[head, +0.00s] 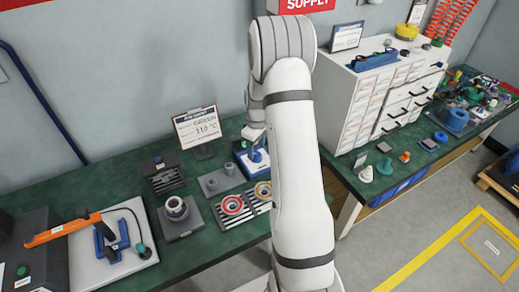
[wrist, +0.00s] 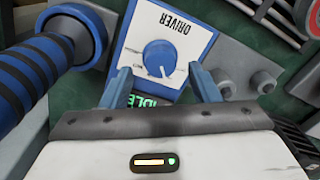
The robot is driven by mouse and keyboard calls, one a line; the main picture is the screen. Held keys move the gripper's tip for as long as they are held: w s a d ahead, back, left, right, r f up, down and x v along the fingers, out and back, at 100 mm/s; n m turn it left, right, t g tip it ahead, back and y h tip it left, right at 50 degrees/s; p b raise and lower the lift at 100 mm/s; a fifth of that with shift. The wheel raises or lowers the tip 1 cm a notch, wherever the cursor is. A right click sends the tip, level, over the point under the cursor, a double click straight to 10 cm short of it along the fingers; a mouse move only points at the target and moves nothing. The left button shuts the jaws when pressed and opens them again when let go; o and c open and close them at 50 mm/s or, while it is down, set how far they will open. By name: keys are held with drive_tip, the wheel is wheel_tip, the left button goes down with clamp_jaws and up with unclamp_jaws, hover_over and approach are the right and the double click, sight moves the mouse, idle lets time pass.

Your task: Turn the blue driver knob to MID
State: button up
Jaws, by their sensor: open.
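The driver box (wrist: 200,40) has a white face with a blue edge, and its DRIVER label reads upside down in the wrist view. The round blue knob (wrist: 158,56) sits on this face. A white pointer line on it points toward the bottom of the picture, slightly right. A green display reading IDLE (wrist: 148,100) is partly hidden by my gripper. My gripper (wrist: 160,74) is open, with one finger on each side, just below the knob in the picture; contact cannot be told. In the head view the box (head: 241,149) is partly covered by my arm.
A blue-and-black striped handle (wrist: 35,75) stands close left of my gripper in the wrist view. Grey pegs (wrist: 264,82) are at right.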

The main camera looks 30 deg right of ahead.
drive_tip(key=shift+s+f, duration=0.1)
drive_tip(key=shift+f, duration=0.95)
drive_tip(key=c, duration=0.9)
drive_tip(key=shift+d, duration=0.4)
drive_tip(key=shift+a+r, duration=0.1)
drive_tip(key=shift+a, duration=0.15)
drive_tip(key=shift+c, duration=0.3)
drive_tip(key=shift+a, duration=0.15)
